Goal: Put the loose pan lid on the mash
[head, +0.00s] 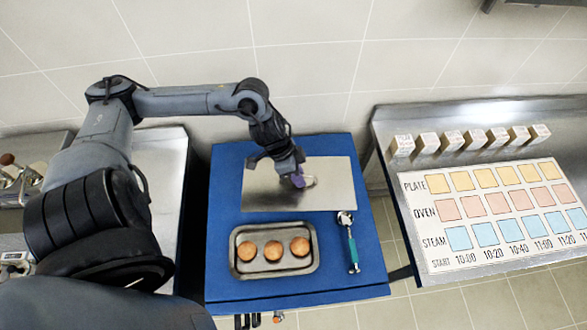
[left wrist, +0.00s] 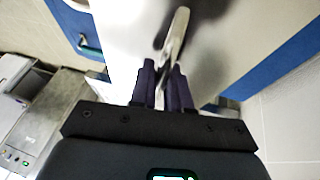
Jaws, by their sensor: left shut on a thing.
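My left gripper (head: 298,182) has dark purple fingers and is over the right half of a flat metal sheet (head: 262,195) on the blue table. It is shut on a slim pale metal piece (head: 310,181), which sticks out past the fingertips. In the left wrist view this piece (left wrist: 177,32) stands between the two fingers (left wrist: 163,80) and points away from the wrist. I cannot tell whether it touches the sheet. I cannot make out a pan lid or mash. My right gripper is not in view.
A metal tray (head: 240,272) with three brown round pieces sits at the front of the blue table (head: 225,215). A green-handled scoop (head: 350,245) lies to its right. A chart board (head: 500,212) and several small blocks (head: 452,140) are on the right counter.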

